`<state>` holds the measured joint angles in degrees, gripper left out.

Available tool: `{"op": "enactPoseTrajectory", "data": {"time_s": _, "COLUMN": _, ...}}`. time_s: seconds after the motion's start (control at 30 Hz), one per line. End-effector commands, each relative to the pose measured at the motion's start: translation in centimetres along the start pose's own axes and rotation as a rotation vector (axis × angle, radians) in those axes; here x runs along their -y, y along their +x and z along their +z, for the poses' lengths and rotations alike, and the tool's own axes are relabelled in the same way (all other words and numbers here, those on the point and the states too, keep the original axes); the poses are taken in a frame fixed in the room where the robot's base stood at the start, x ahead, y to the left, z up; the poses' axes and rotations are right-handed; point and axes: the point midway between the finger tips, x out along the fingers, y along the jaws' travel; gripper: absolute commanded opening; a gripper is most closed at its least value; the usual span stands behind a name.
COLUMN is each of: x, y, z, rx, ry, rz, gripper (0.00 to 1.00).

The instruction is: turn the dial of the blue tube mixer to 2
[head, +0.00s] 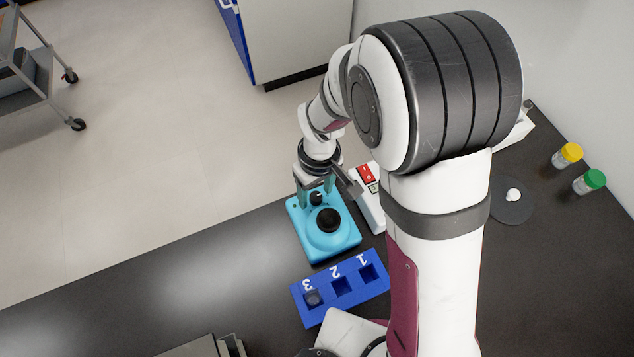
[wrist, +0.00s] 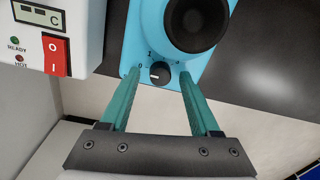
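The blue tube mixer (head: 344,241) stands on the dark table, with a black round cup (head: 329,219) on top. In the wrist view the mixer (wrist: 147,28) is at the top centre. Its small black dial (wrist: 160,73) has a white mark pointing left, toward the printed 0. A 1 is printed above the dial; the marking at its right is hard to read. My gripper (wrist: 158,76) is open, pointing down, with one green finger on each side of the dial and gaps between. In the head view my gripper (head: 315,186) is over the mixer's far end.
A white device (wrist: 45,35) with a red switch and small display stands close beside the mixer. A blue rack (head: 322,289) marked 1, 2, 3 lies in front. Yellow-capped (head: 567,155) and green-capped (head: 589,182) tubes stand at the right.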

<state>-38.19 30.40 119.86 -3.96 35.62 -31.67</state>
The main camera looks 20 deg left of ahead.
Motion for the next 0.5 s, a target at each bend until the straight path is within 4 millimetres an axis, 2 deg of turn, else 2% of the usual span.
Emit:
{"op": "enactPoseTrajectory", "data": {"time_s": 0.03, "x": -0.01, "y": -0.02, "z": -0.01, "rx": 0.000, "ry": 0.000, "rz": 0.000, "gripper": 0.53}}
{"op": "enactPoseTrajectory", "data": {"time_s": 0.33, "x": -0.01, "y": -0.05, "z": -0.01, "rx": 0.000, "ry": 0.000, "rz": 0.000, "gripper": 0.00}}
{"op": "enactPoseTrajectory", "data": {"time_s": 0.5, "x": -0.01, "y": -0.06, "z": -0.01, "rx": 0.000, "ry": 0.001, "rz": 0.000, "gripper": 0.00}}
